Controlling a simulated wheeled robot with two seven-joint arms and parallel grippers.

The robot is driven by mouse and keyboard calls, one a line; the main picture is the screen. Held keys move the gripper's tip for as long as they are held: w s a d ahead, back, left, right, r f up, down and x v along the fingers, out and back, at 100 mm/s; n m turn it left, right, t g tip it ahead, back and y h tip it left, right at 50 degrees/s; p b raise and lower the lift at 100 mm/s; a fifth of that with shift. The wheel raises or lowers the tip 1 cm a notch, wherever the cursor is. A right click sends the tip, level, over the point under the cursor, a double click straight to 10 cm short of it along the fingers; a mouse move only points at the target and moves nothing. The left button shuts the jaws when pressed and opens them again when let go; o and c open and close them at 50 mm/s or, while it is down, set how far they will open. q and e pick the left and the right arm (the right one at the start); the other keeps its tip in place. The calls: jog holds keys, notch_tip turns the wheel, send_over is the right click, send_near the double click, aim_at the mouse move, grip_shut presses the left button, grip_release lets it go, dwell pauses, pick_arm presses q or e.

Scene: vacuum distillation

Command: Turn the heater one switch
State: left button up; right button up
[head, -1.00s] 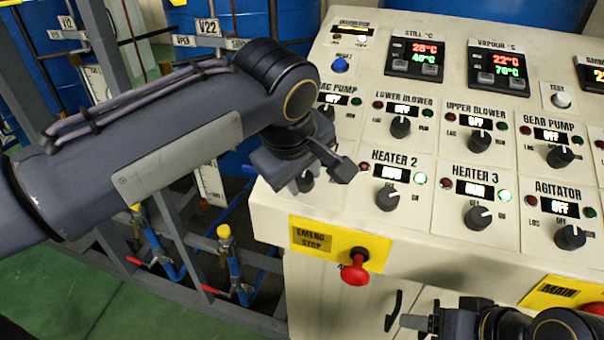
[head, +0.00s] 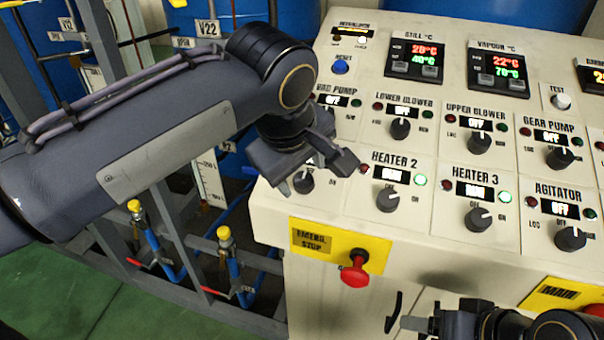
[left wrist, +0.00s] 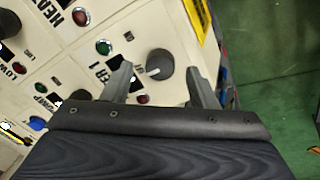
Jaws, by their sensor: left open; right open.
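The heater one switch is a dark round knob (head: 303,183) at the left end of the lower row on the sloped panel, partly covered by my left gripper (head: 318,172). In the left wrist view the knob (left wrist: 160,64) shows between the two open fingers of my left gripper (left wrist: 162,84), apart from both. Its pale pointer mark faces lower left there. A finger partly covers the heater one label and display. A dull green lamp (left wrist: 103,47) and a dull red lamp (left wrist: 143,99) are beside them. My right gripper (head: 425,324) is open at the bottom edge, largely cut off.
The heater 2 knob (head: 388,199) and heater 3 knob (head: 478,218) lie to the right, with green lamps lit. A red emergency stop button (head: 355,270) juts from the front below. Blue pipes with yellow caps (head: 224,234) stand left of the cabinet.

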pick_arm(q)
jog(key=v, duration=0.6)
jog(key=shift+a, duration=0.1)
jog(key=a+f+m, duration=0.2)
jog(key=a+f, duration=0.3)
jog(key=a, duration=0.4)
jog(key=s+a+f+m+h, duration=0.1)
jog(key=s+a+f+m, duration=0.1)
jog(key=s+a+f, duration=0.3)
jog(key=s+a+f+m+t+h, duration=0.1)
jog(key=s+a+f+m, duration=0.1)
jog(key=s+a+f, duration=0.3)
jog(key=s+f, duration=0.4)
jog(key=f, duration=0.4)
jog(key=shift+s+a, duration=0.2)
jog(key=shift+s, duration=0.05)
